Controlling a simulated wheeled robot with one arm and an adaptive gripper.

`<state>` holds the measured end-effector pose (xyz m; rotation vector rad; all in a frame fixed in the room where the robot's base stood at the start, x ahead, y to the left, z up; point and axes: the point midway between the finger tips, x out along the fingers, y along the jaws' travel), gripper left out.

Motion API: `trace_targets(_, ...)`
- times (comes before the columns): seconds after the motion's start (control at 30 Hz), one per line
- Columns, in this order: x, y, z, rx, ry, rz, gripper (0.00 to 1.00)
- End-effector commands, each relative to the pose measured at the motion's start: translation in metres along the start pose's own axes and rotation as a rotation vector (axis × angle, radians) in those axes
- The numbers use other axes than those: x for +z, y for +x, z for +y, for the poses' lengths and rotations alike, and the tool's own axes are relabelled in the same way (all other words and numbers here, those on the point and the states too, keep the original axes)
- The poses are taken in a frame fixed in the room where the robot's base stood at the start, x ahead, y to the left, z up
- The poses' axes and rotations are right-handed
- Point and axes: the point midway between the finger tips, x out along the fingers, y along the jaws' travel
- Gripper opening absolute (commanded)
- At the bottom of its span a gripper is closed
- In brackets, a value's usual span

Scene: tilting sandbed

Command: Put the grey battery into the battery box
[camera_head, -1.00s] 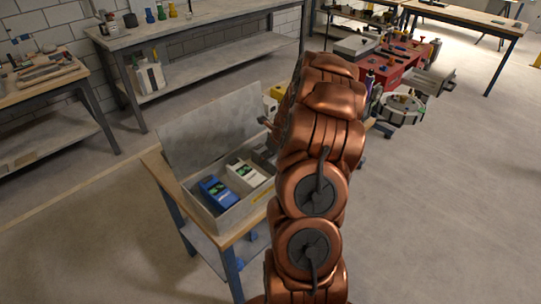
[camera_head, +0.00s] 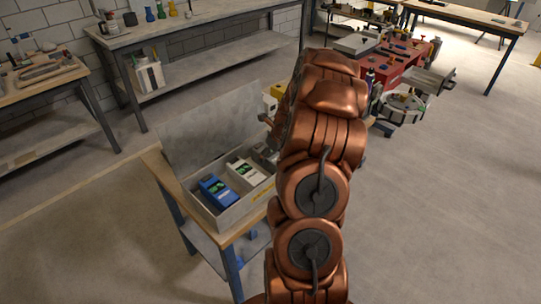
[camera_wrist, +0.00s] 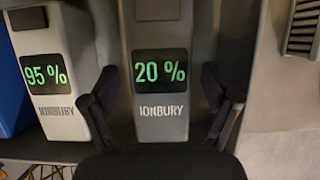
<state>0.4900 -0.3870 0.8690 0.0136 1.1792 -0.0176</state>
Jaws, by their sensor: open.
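The grey battery (camera_wrist: 160,45) shows a green "20 %" on a dark display in the wrist view. It stands to the right of a paler battery (camera_wrist: 62,60) that reads "95 %". My gripper (camera_wrist: 159,88) is open, with one dark finger on each side of the grey battery's lower part in the picture; I cannot tell whether they touch it. In the head view the battery box (camera_head: 228,213) is open on a small table, its lid raised behind. It holds a blue battery (camera_head: 217,190) and the pale battery (camera_head: 243,172). My arm hides the gripper and the box's right end there.
The raised grey lid (camera_head: 210,128) stands along the box's back. The small table (camera_head: 160,172) has a wooden top. A red workbench unit (camera_head: 405,62) with tools stands behind at right. Open floor (camera_head: 440,200) lies to the right.

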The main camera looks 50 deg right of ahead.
Motion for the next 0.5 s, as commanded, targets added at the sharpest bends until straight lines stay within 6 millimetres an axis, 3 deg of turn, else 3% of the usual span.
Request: trace_targets(0.5, 0.0, -0.073, -0.001, -0.005, 0.0, -0.003, 0.87)
